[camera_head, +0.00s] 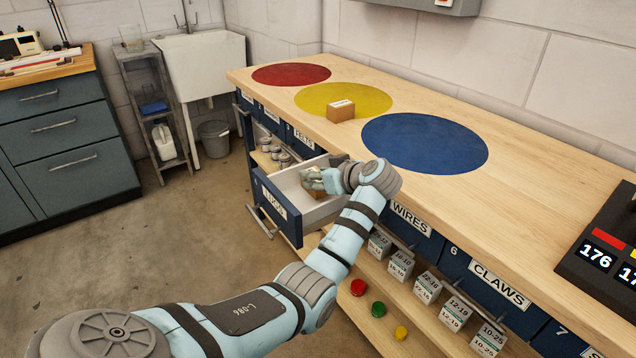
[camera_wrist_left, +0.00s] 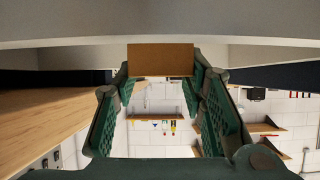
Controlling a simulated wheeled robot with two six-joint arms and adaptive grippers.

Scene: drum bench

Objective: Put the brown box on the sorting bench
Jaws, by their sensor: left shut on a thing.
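The sorting bench (camera_head: 430,105) is a long pale wooden worktop with red, yellow and blue discs. A brown box (camera_head: 340,111) with a white label stands on the yellow disc. An open drawer (camera_head: 279,213) juts out from under the bench front. My left gripper (camera_head: 313,181) is inside this drawer, shut on a brown box (camera_head: 317,194) mostly hidden by the fingers. In the left wrist view the held brown box (camera_wrist_left: 160,60) shows as a plain face between the green fingertips. My right gripper is in neither view.
The blue disc (camera_head: 424,143) and red disc (camera_head: 291,74) are empty. A dark number display (camera_head: 605,250) stands at the bench's right end. Below the bench, a shelf holds labelled white cartons (camera_head: 427,288) and red, green and yellow buttons (camera_head: 378,309).

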